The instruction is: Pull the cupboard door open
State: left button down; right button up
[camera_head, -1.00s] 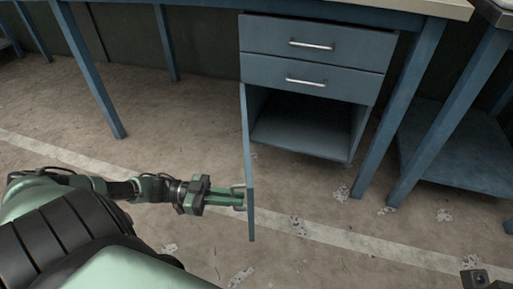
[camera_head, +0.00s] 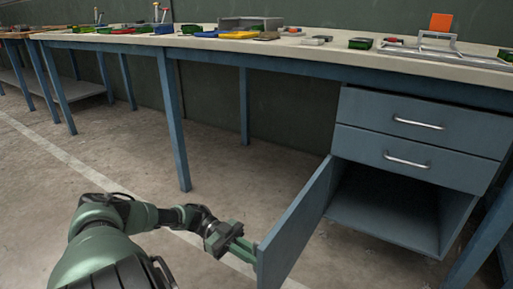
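The blue cupboard door (camera_head: 296,232) stands swung wide open on its left side, below two drawers. The cupboard's inside (camera_head: 385,208) shows as an empty blue compartment. My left gripper (camera_head: 248,250) is at the door's free edge, on the left side of the door. Its fingertips are partly hidden by the door, and I cannot tell whether they are shut on the handle, which is not clearly visible. My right gripper is not in view.
The upper drawer (camera_head: 418,122) and lower drawer (camera_head: 407,161) are shut. The workbench top (camera_head: 330,50) carries several tools and coloured parts. A blue bench leg (camera_head: 172,125) stands left of the door. The floor (camera_head: 235,180) between them is clear.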

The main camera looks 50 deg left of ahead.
pick_arm(q)
jog(key=shift+f, duration=0.1)
jog(key=c, duration=1.8)
grip_release()
jog(key=shift+o, duration=0.2)
jog(key=v, duration=0.7)
jog(key=shift+a, duration=0.35)
jog(key=shift+s+a, duration=0.1)
jog(key=shift+s, duration=0.05)
